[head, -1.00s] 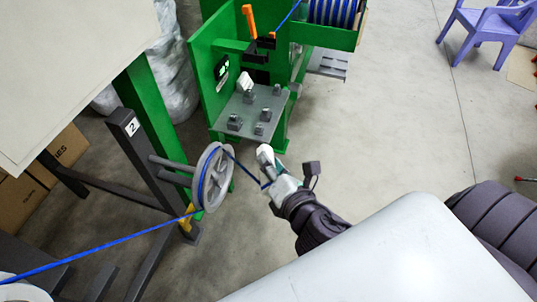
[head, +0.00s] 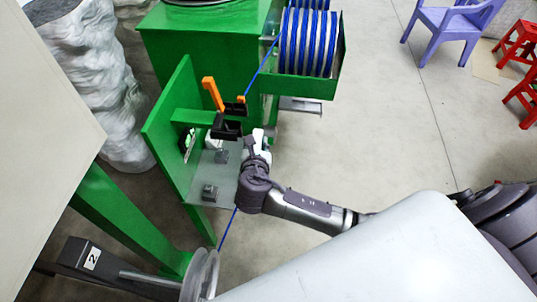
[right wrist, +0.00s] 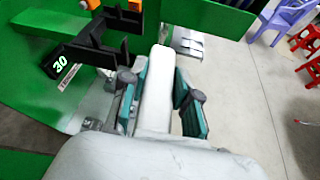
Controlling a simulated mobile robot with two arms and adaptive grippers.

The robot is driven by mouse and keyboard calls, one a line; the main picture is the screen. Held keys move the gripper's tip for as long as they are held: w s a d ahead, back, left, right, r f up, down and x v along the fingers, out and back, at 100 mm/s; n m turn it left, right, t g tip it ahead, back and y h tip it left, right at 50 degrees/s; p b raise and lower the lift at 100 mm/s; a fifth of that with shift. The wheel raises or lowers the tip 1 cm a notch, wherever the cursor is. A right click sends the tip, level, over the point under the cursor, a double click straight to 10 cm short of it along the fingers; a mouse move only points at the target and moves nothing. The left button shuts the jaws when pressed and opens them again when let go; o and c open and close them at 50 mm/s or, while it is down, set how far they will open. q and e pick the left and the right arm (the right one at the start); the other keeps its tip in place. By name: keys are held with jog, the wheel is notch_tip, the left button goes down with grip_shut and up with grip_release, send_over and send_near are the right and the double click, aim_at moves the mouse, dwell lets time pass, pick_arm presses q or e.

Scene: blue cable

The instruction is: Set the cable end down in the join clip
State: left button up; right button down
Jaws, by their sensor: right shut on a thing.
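The blue cable (head: 228,229) rises from the wheel at the bottom and disappears behind my right gripper (head: 258,140). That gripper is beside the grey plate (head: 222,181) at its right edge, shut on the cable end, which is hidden. In the right wrist view its teal fingers (right wrist: 158,85) flank a white bar; the cable cannot be seen there. Small grey clips (head: 209,191) stand on the plate, with another grey clip (head: 221,157) farther back. I cannot tell which is the join clip. My left gripper is not in view.
A black bracket (head: 227,128) with an orange lever (head: 212,93) overhangs the plate. The green side panel (head: 170,125) closes its left. Blue cable spools (head: 308,42) sit behind. A grey wheel (head: 201,276) is below. Floor to the right is open near the purple chair (head: 447,25).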

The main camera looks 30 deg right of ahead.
pick_arm(q)
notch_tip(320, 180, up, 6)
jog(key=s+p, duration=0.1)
jog(key=p, duration=0.4)
pick_arm(e)
jog(key=w+d+r+g+h, duration=0.1)
jog(key=w+d+r, duration=0.25)
jog(key=w, duration=0.25)
jog(key=w+d+r+h, duration=0.1)
jog(key=w+d+r, duration=0.1)
jog(key=w+r, duration=0.25)
pick_arm(q)
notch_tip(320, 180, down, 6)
jog(key=b, duration=0.6)
jog(key=shift+b, duration=0.4)
pick_arm(e)
jog(key=w+a+f, duration=0.4)
jog(key=a+f, duration=0.1)
jog(key=f, duration=0.1)
jog(key=shift+w+a, duration=0.4)
pick_arm(q)
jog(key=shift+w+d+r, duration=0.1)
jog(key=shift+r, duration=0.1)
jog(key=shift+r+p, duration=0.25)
jog(key=shift+p, duration=0.25)
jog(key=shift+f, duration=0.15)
pick_arm(e)
jog(key=shift+f, duration=0.25)
